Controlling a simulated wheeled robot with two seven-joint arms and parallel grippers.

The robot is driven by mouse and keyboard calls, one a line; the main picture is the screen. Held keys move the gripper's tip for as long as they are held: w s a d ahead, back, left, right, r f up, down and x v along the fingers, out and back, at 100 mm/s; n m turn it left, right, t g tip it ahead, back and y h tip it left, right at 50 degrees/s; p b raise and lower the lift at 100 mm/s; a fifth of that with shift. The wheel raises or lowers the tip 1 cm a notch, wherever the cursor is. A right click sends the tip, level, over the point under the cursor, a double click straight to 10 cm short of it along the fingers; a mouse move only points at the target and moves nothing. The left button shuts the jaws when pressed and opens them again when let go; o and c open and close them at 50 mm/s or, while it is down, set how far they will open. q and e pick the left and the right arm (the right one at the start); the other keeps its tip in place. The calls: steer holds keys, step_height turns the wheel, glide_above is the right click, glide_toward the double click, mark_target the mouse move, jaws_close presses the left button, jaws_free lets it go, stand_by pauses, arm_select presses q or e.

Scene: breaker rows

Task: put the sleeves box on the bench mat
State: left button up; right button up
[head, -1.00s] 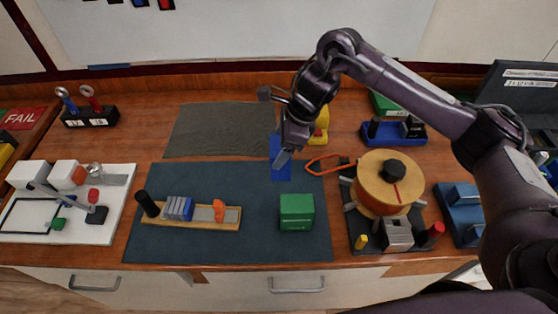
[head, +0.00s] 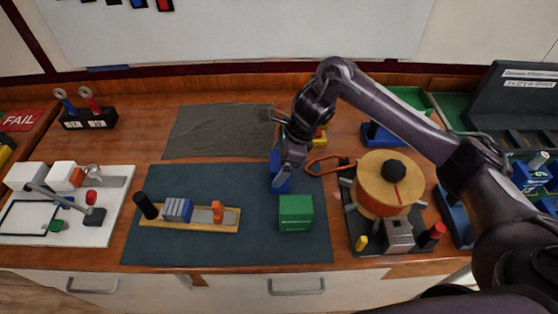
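My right gripper (head: 284,171) reaches over the blue-grey bench mat (head: 258,245), near its back right part. It appears shut on a blue box (head: 281,185), partly hidden by the fingers. The box is upright at the mat's back right; I cannot tell whether it touches the mat. A green box (head: 296,213) with a small white label stands on the mat just in front of it. No label is readable, so I cannot confirm by text which is the sleeves box. My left gripper is not in view.
A wooden rail with breakers (head: 190,216) lies on the mat's left. A round wooden spool fixture (head: 386,185) stands right of the mat. Orange-handled pliers (head: 325,164) lie behind the green box. A grey mat (head: 215,130) behind is bare.

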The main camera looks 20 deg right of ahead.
steer(key=shift+r, duration=0.15)
steer(key=p+v, duration=0.1)
steer(key=v, duration=1)
steer(key=shift+s+d+r, duration=0.15)
steer(key=shift+d+r, duration=0.1)
steer(key=shift+r, duration=0.1)
